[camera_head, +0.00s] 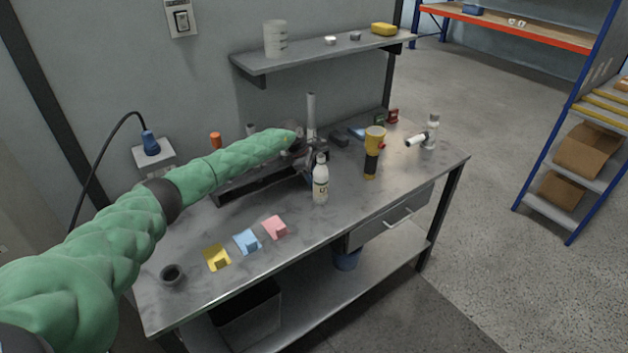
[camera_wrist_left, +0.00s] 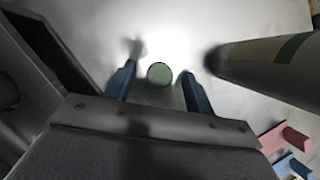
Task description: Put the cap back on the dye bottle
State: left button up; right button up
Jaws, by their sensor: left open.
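The dye bottle (camera_head: 320,184) stands upright on the grey metal workbench, white with a dark label. In the left wrist view, a pale bottle-like body with a dark green band (camera_wrist_left: 265,62), apparently this bottle, rises to the right of my fingers. A round green disc (camera_wrist_left: 160,75), which looks like the cap, lies between and just beyond my fingertips, apart from both. My left gripper (camera_wrist_left: 159,72) is open and empty, pointing down at it. In the head view my left gripper (camera_head: 306,168) is just left of and behind the bottle; the cap is hidden there.
A dark tray (camera_head: 240,188) lies left of the gripper. Pink (camera_head: 275,228), blue (camera_head: 247,241) and yellow (camera_head: 217,257) pieces lie at the front, beside a dark cup (camera_head: 172,275). A yellow-black flashlight (camera_head: 373,152) stands right of the bottle. The front right bench is clear.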

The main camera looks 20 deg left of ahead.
pick_arm(q)
jog(key=shift+c, duration=0.4)
jog(key=c, duration=1)
pick_arm(e)
jog(key=shift+d, duration=0.15)
pick_arm(q)
jog(key=shift+o, duration=0.2)
jog(key=shift+r, duration=0.15)
notch_tip(320, 180, up, 8)
jog(key=b, duration=0.4)
jog(key=shift+r, duration=0.15)
jog(key=shift+r+b, duration=0.35)
jog(key=shift+r, duration=0.35)
pick_arm(e)
jog(key=w+a+r, duration=0.1)
jog(key=a+r, duration=0.1)
jog(key=r, duration=0.2)
jog(key=w+a+r, duration=0.1)
jog(key=w+r, duration=0.1)
jog(key=r, duration=0.3)
jog(key=shift+w+a+r+g, duration=0.2)
jog(key=shift+w+a+g, duration=0.05)
jog(key=shift+a+g, duration=0.15)
jog(key=shift+o, duration=0.4)
